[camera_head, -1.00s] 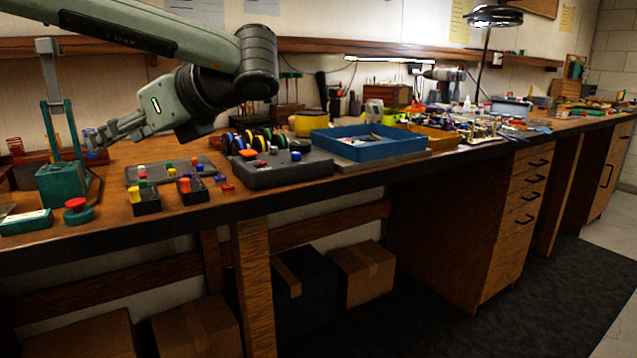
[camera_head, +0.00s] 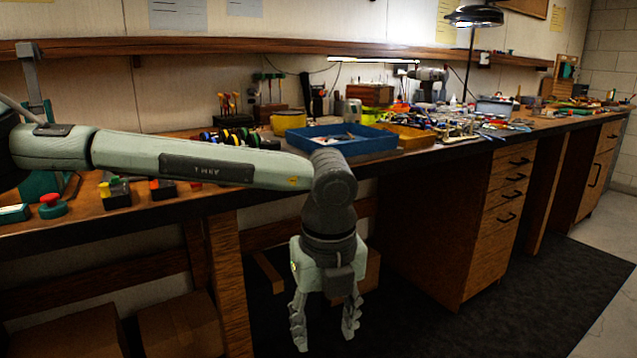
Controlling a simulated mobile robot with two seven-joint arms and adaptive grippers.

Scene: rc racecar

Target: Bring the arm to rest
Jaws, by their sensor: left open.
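My left arm reaches in from the left, across the front of the workbench (camera_head: 60,226). Its forearm is nearly level and hides part of the bench top. My left gripper (camera_head: 325,338) hangs fingers down in front of the bench edge, below the level of the top. Its two fingers are apart with nothing between them. My right gripper is not in view.
A red button (camera_head: 51,201) stands at the left. Drawers (camera_head: 509,182) lie right of the gripper. Cardboard boxes (camera_head: 180,327) are under the bench. The dark floor mat (camera_head: 530,270) is clear.

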